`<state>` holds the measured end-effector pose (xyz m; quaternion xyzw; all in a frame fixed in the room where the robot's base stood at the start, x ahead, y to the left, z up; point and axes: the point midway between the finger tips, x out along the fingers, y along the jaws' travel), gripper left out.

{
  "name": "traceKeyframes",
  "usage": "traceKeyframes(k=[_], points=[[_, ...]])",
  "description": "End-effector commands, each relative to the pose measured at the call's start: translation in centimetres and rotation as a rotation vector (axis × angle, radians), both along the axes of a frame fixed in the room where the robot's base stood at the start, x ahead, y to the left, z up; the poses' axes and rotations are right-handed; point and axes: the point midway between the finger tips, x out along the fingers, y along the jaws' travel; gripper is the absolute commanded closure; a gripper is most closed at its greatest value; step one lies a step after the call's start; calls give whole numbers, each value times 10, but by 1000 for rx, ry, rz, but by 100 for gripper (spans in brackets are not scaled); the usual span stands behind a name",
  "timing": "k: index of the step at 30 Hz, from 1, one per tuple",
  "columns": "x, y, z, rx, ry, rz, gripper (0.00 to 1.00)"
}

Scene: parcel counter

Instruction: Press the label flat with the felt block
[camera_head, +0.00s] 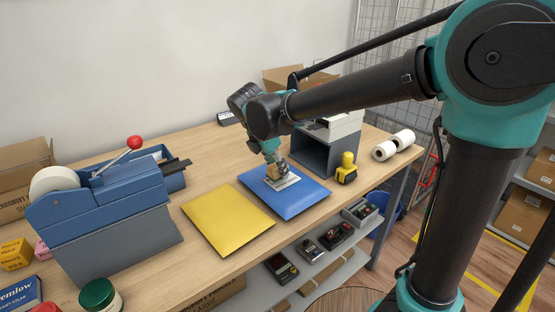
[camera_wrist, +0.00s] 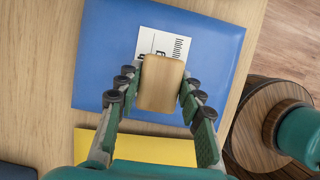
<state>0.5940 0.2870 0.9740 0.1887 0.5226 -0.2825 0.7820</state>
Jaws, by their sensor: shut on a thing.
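A blue mailer (camera_head: 305,199) lies flat on the wooden counter; it fills much of the wrist view (camera_wrist: 100,60). A white label (camera_head: 291,182) with black print lies on it, and part of the label shows beyond the block in the wrist view (camera_wrist: 160,42). My gripper (camera_head: 277,170) is shut on the felt block, whose tan top shows between my fingers (camera_wrist: 160,84). The block is over the label's near part and hides it. Its felt underside is hidden, and I cannot tell whether it touches the label.
A yellow mailer (camera_head: 228,219) lies left of the blue one. A blue tape dispenser (camera_head: 105,215) with a red-knobbed lever stands further left. A grey machine (camera_head: 322,150) stands behind, with a yellow-and-black tool (camera_head: 347,168) and white rolls (camera_head: 384,151) to the right.

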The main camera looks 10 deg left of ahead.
Motion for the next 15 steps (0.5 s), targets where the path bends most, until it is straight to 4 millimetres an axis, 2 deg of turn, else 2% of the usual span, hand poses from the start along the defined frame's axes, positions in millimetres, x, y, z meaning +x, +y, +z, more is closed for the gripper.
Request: traceKeyframes(k=[6, 15], points=[[0, 0, -11, 0, 0, 0, 92], [0, 0, -12, 0, 0, 0, 92]])
